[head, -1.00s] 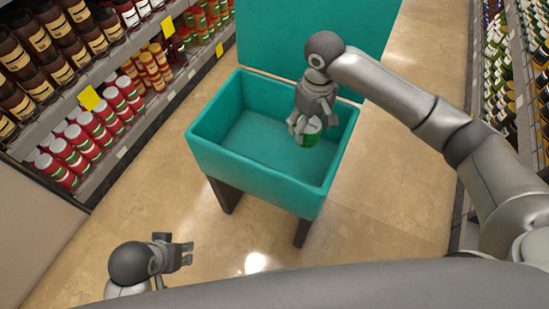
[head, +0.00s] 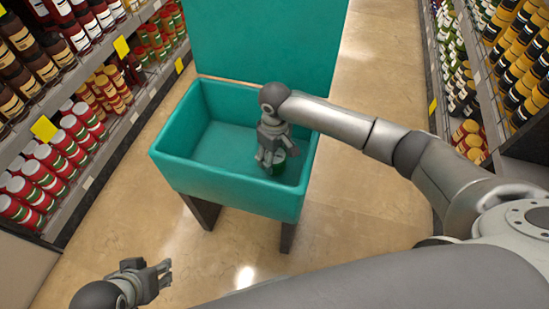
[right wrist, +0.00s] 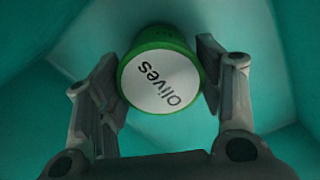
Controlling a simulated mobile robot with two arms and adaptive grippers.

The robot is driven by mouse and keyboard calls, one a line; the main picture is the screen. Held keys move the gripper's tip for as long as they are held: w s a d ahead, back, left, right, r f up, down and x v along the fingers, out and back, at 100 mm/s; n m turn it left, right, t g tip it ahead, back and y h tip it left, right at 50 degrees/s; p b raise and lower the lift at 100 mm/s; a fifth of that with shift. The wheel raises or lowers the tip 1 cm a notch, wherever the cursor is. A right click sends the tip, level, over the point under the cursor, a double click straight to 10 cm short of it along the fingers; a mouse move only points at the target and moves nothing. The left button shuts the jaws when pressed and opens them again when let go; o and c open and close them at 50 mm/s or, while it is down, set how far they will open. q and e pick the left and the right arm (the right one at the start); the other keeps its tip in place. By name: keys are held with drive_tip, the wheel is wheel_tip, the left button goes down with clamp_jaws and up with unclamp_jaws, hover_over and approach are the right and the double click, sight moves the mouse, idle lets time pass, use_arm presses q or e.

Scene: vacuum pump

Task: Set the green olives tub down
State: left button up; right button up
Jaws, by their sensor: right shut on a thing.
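The green olives tub (head: 276,168) is low inside the teal bin (head: 215,179), toward its right end. In the right wrist view the tub (right wrist: 162,82) shows its white lid lettered "olives" and a green rim. My right gripper (head: 271,158) is shut on the tub, one finger on each side. I cannot tell whether the tub touches the bin's floor. My left gripper (head: 165,274) is at the lower left, outside the bin, empty, with its fingers close together; its opening is hard to tell.
The bin stands on dark legs on a tiled floor, with its teal lid (head: 270,45) raised behind. A shelf of red-labelled jars (head: 60,150) runs along the left. Another stocked shelf (head: 490,60) is on the right. The bin's left part is empty.

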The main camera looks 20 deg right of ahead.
drive_tip(key=shift+f, duration=0.3)
use_arm(q)
drive_tip(key=shift+w+d, duration=0.15)
drive_tip(key=shift+w, duration=0.2)
use_arm(e)
drive_tip(key=shift+f, duration=0.1)
use_arm(q)
drive_tip(key=shift+s, duration=0.2)
use_arm(e)
drive_tip(key=o, duration=1.2)
